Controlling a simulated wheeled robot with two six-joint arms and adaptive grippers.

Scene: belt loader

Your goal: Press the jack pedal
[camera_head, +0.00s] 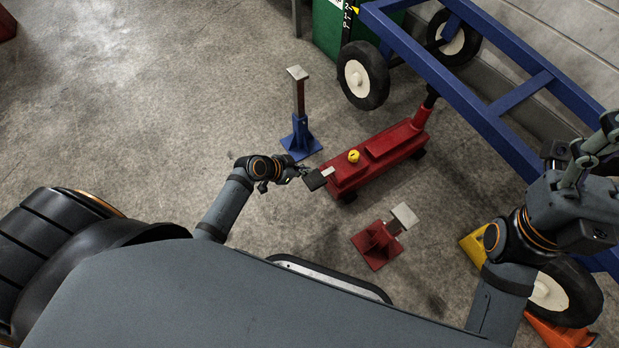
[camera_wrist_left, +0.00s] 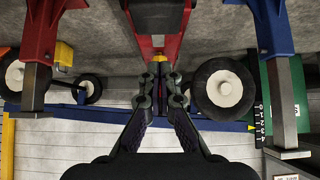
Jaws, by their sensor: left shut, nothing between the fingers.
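The red floor jack (camera_head: 390,148) lies on the concrete, with a yellow knob (camera_head: 353,156) on top and its handle socket toward the blue frame. A dark flat pedal pad (camera_head: 315,180) sticks out at its near left end, beside a small light grey plate. My left gripper (camera_head: 298,172) is shut and empty just left of the pad; whether they touch I cannot tell. In the left wrist view the shut fingers (camera_wrist_left: 161,75) point toward the red jack body (camera_wrist_left: 170,45), and the dark pad (camera_wrist_left: 155,15) shows at the top. My right gripper (camera_head: 598,142) is at the right edge, away from the jack.
A blue stand (camera_head: 301,138) is behind my left gripper, and a red stand (camera_head: 377,246) is in front of the jack. A blue wheeled frame (camera_head: 480,110) spans the right side. A green cabinet (camera_head: 328,30) is at the back.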

